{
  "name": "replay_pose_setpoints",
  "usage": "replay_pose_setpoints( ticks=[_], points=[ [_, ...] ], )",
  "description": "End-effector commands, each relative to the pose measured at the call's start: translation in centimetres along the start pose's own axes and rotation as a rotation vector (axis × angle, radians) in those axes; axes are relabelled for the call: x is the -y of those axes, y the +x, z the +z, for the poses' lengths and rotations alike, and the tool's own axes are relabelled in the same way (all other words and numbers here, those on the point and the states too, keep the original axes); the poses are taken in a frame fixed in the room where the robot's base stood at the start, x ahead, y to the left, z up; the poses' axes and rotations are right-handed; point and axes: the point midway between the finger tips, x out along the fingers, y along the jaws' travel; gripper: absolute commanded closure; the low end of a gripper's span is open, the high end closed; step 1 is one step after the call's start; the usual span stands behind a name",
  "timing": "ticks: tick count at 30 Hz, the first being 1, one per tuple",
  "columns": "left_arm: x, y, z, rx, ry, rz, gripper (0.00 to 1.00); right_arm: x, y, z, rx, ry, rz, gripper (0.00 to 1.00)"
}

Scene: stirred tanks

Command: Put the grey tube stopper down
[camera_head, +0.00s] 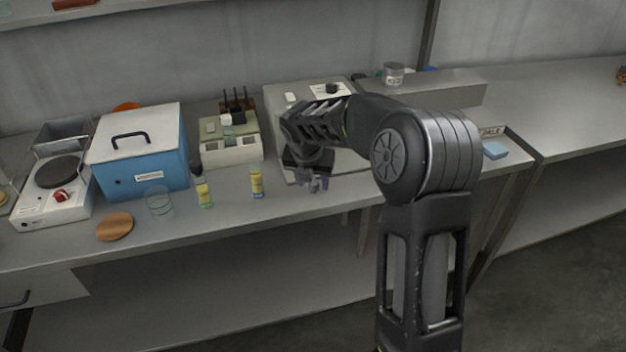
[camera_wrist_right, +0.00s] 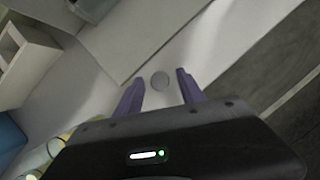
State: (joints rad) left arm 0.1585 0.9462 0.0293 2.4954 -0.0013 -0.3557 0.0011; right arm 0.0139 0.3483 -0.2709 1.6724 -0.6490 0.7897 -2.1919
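A small grey round piece, which looks like the grey tube stopper (camera_wrist_right: 160,81), shows in the right wrist view between the fingertips of my right gripper (camera_wrist_right: 158,92). Clear gaps show between it and both purple fingers. I cannot tell its height over the bench. In the head view my right gripper (camera_head: 314,183) points down near the bench's front edge, in front of a grey-white panel-topped unit. The stopper is hard to make out there. Two tubes with yellow, one left (camera_head: 204,193) and one right (camera_head: 257,182), stand left of the gripper. My left gripper is not in view.
A blue box with a white lid (camera_head: 150,160), a hot plate (camera_head: 58,185), a glass beaker (camera_head: 159,202) and a brown disc (camera_head: 114,226) are on the left. A pale block unit (camera_head: 230,145) stands behind the tubes. Bare bench top lies right of the gripper.

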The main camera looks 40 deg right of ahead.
Motion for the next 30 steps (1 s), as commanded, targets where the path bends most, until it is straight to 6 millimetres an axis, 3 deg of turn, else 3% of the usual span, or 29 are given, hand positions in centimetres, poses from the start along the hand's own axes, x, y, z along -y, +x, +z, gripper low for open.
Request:
replay_pose_setpoints(
  ticks=[11, 24, 30],
  points=[
    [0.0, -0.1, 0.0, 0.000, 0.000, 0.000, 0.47, 0.0, -1.1, 0.2, 0.002, 0.001, 0.002, 0.54],
    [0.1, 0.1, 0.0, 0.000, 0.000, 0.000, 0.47, 0.0, -9.3, 0.2, 0.003, 0.001, 0.003, 0.54],
    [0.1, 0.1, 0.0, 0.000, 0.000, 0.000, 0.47, 0.0, -11.9, 0.1, 0.001, 0.000, 0.001, 0.54]
  ],
)
